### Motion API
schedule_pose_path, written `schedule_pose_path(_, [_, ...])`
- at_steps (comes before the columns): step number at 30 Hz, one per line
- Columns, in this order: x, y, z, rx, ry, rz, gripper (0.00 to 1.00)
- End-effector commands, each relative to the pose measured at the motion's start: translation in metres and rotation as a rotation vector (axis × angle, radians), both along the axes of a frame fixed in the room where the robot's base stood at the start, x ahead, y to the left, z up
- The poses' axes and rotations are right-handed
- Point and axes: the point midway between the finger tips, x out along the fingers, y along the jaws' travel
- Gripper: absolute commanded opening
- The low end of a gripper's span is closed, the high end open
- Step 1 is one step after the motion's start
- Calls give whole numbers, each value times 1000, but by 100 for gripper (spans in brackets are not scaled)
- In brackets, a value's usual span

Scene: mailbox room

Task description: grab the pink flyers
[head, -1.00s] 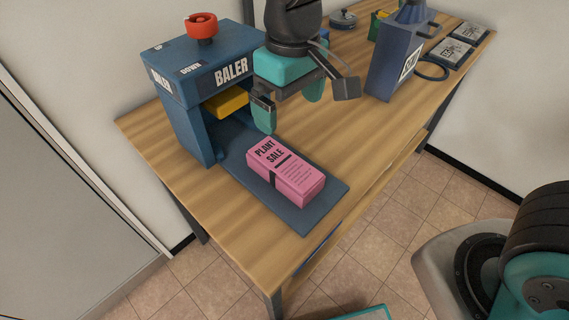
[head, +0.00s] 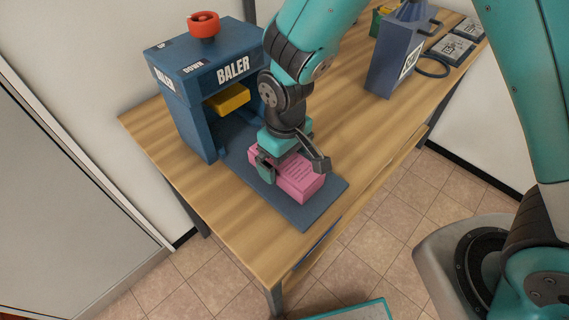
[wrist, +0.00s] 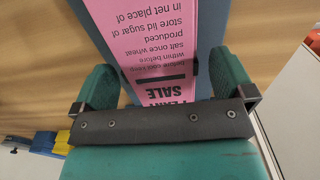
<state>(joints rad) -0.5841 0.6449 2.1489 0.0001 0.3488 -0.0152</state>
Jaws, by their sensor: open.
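The pink flyers (head: 301,183) lie as a banded stack on the blue-grey tray (head: 306,219) of the baler (head: 199,84). My gripper (head: 294,173) is over the stack, pointing down, with its fingers apart. In the head view it hides the stack's printed top and far part. In the wrist view the stack (wrist: 152,40) runs between my two teal fingers (wrist: 166,84), with a gap on each side. Whether the fingers reach below its top face is hard to tell.
The baler's yellow press block (head: 229,99) hangs just behind my gripper, under its blue head with a red knob (head: 204,23). A blue box with a code label (head: 396,58) stands further right. The wooden table (head: 200,190) is clear at the front left.

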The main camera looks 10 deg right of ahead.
Motion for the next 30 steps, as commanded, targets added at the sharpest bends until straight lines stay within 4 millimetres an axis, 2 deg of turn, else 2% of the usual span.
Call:
schedule_pose_path(3, [1,0,-17,-1,2,0,100])
schedule_pose_path(6, [1,0,-25,0,0,0,100])
schedule_pose_path(13, [2,0,-27,1,-2,-1,100])
schedule_pose_path(14, [1,0,-27,1,-2,0,98])
schedule_pose_path(21, [1,0,-27,1,-1,0,43])
schedule_pose_path(22, [1,0,-27,1,-1,0,37])
schedule_pose_path(30, [2,0,-25,2,-2,0,37])
